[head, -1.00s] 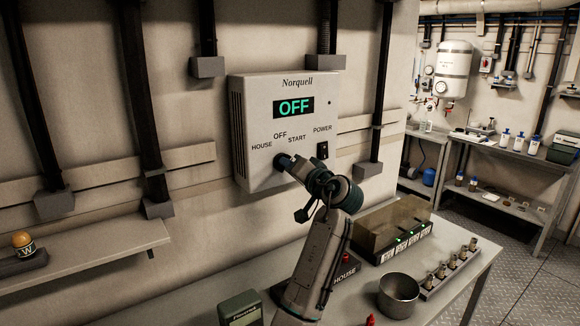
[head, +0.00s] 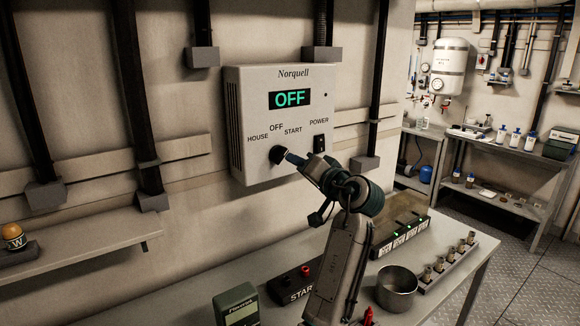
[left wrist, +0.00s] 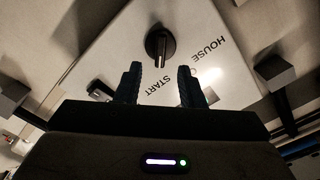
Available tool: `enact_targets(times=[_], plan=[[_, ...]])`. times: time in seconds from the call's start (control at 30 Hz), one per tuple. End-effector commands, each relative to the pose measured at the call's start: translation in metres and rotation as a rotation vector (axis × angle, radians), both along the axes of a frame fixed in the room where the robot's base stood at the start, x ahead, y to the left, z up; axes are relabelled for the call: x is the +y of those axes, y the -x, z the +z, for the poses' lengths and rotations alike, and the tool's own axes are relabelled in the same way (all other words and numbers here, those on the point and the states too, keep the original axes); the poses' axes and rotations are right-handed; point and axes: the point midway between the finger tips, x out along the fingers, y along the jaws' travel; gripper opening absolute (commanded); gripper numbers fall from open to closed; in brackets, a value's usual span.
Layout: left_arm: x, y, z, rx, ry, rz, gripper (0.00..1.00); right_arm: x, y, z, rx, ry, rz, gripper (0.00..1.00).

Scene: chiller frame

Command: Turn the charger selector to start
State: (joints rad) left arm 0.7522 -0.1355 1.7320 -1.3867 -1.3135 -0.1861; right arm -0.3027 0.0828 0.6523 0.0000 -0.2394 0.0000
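The pale charger box (head: 282,115) marked Norquell hangs on the wall, its display (head: 289,98) reading OFF. Its black round selector (head: 277,155) sits below the HOUSE, OFF and START lettering. In the left wrist view the selector (left wrist: 160,43) shows whole, its pale pointer line running toward START (left wrist: 158,88). My left gripper (head: 292,158) is just right of the selector in the head view. In the left wrist view the left gripper (left wrist: 162,82) has its two fingers spread, with nothing between them and the selector beyond their tips. My right gripper is not in view.
A black POWER switch (head: 319,143) is right of the selector. On the bench below are a START block (head: 297,287) with a red button, a green meter (head: 237,306), a metal pot (head: 397,288) and a terminal rack (head: 449,262). A shelf (head: 80,240) juts out at left.

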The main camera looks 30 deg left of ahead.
Motion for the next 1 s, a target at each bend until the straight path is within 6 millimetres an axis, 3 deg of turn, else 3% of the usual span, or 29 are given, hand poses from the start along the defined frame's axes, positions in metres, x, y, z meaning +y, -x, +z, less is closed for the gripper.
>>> enact_targets(times=[0.1, 0.33, 1.0], plan=[[-0.021, 0.008, -0.003, -0.002, 0.003, -0.004, 0.35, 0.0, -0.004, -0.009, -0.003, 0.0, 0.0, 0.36], [-0.042, 0.017, -0.001, 0.0, 0.001, -0.002, 0.35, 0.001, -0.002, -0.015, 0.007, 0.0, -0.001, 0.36], [-0.046, 0.019, 0.005, 0.001, -0.001, -0.001, 0.35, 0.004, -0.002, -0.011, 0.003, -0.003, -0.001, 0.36]])
